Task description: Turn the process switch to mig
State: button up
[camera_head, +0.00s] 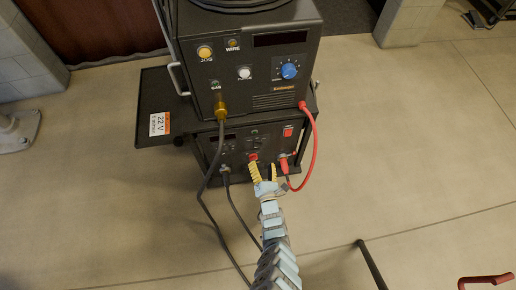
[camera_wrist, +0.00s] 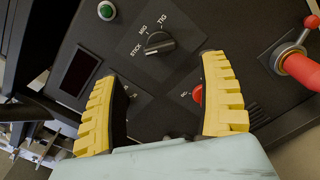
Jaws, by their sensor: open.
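The process switch (camera_wrist: 159,43) is a black knob on the dark lower panel, with STICK, MIG and TIG printed around it in the wrist view. Its bar lies nearly sideways, with one end towards the STICK label; I cannot make out a pointer mark. My gripper (camera_wrist: 162,68) is open and empty, its two yellow ridged fingers spread either side of the space below the switch. The switch sits beyond the fingertips and appears untouched. In the head view my gripper (camera_head: 264,168) is in front of the lower unit (camera_head: 226,155); the switch is too small to make out there.
A red knob (camera_wrist: 197,94) sits beside the right finger, partly hidden. A red cable plug (camera_wrist: 298,66) juts out at the right. A green light (camera_wrist: 106,10) and dark display (camera_wrist: 79,72) are at left. A black cable (camera_head: 206,175) hangs left of my arm.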

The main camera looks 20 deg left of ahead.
aim_at(258, 145)
jog(key=shift+b+x, duration=2.4)
jog(key=shift+x, duration=2.1)
jog(key=c, duration=1.2)
